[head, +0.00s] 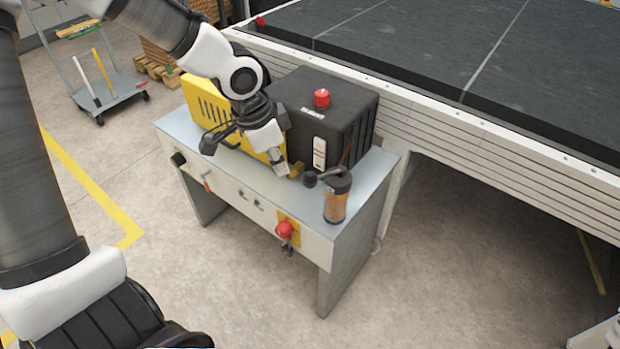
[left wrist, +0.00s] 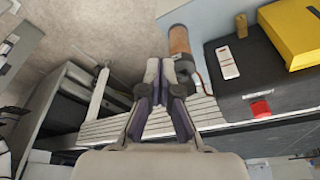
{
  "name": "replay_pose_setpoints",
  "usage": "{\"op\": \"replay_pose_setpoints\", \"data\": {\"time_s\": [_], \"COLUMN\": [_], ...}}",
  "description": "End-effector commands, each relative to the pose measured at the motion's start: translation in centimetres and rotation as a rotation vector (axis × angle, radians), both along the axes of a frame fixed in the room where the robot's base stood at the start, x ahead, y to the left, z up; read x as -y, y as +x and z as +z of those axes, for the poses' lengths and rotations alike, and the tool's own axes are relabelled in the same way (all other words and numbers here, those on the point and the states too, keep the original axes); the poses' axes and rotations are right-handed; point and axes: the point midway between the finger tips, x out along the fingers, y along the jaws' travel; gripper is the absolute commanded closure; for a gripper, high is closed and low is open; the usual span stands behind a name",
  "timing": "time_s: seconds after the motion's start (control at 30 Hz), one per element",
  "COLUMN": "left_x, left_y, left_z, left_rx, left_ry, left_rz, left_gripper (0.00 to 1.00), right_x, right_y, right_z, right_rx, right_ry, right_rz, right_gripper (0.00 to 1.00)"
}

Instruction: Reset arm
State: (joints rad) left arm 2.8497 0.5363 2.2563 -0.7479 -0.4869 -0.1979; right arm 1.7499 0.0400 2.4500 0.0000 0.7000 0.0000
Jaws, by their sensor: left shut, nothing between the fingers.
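My left gripper (head: 281,167) is above the control bench (head: 262,205), in front of the black box (head: 345,105) and to the left of the orange cylinder (head: 336,200). In the left wrist view its two fingers (left wrist: 166,72) are together with nothing between them. The cylinder stands upright on the bench top, with a black knob beside its top. It also shows just beyond my fingertips in the left wrist view (left wrist: 179,42). Whether finger and cylinder touch cannot be told. My right gripper is not in view.
A yellow case (head: 205,103) stands beside the black box, which carries a red button (head: 321,98). Another red knob (head: 284,229) is on the bench front. The large coater table (head: 450,50) stands behind. A grey trolley (head: 105,88) is at the upper left. Open floor lies in front.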

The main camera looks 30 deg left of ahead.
Motion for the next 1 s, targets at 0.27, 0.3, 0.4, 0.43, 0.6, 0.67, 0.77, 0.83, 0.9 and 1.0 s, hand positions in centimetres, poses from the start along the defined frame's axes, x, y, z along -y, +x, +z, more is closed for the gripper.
{"op": "replay_pose_setpoints", "data": {"time_s": [0.27,0.3,0.4,0.43,0.6,0.67,0.77,0.83,0.9,1.0], "left_x": [0.0,0.0,0.0,0.0,0.0,0.0,0.1,0.8,2.2,4.3], "left_y": [0.0,0.0,0.0,0.0,-0.5,-1.4,-4.7,-8.6,-12.2,-16.6], "left_z": [0.0,0.0,0.0,0.0,-1.5,-3.7,-9.4,-13.7,-17.4,-21.7], "left_rx": [0.000,0.000,0.000,0.000,-0.042,-0.104,-0.288,-0.448,-0.564,-0.665], "left_ry": [0.000,0.000,0.000,0.000,0.003,0.019,0.074,0.100,0.099,0.087], "left_rz": [0.000,0.000,0.000,0.000,-0.001,-0.007,-0.035,-0.042,-0.020,0.050], "left_gripper": [1.00,1.00,1.00,1.00,1.00,1.00,1.00,1.00,1.00,1.00], "right_x": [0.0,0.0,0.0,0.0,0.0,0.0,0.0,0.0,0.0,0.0], "right_y": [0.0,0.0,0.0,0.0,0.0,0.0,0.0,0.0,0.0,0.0], "right_z": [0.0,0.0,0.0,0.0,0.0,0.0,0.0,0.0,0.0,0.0], "right_rx": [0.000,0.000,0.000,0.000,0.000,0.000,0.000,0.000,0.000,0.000], "right_ry": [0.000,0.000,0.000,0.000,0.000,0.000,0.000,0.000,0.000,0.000], "right_rz": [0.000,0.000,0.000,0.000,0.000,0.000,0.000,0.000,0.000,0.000], "right_gripper": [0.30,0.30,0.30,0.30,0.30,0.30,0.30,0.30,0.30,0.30]}}
